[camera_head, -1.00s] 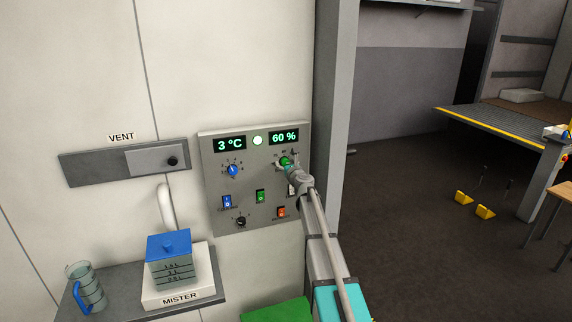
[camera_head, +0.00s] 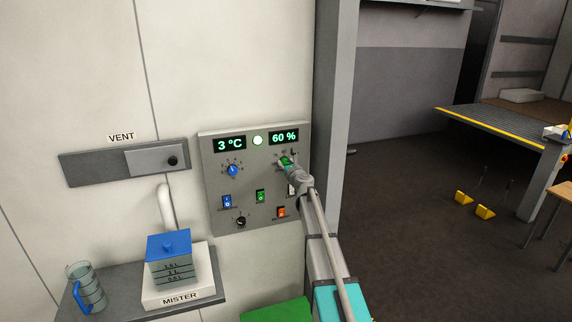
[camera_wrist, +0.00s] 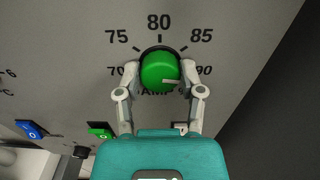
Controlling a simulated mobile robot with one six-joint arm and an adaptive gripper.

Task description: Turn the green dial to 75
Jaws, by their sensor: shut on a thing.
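The green dial (camera_wrist: 158,68) is a round knob on the grey control panel, with marks 70, 75, 80, 85 and 90 around it in the wrist view. A short white line on the dial points to the right, on the lower side near the 90 side. My gripper (camera_wrist: 160,76) has one finger on each side of the dial and is shut on it.
The panel (camera_head: 212,180) also has a 3 °C display (camera_head: 230,143), a blue dial (camera_head: 233,170), a black knob (camera_head: 241,221) and blue, green and orange switches. A grey post (camera_head: 334,120) stands close on the right. A shelf with the mister (camera_head: 178,296) is lower left.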

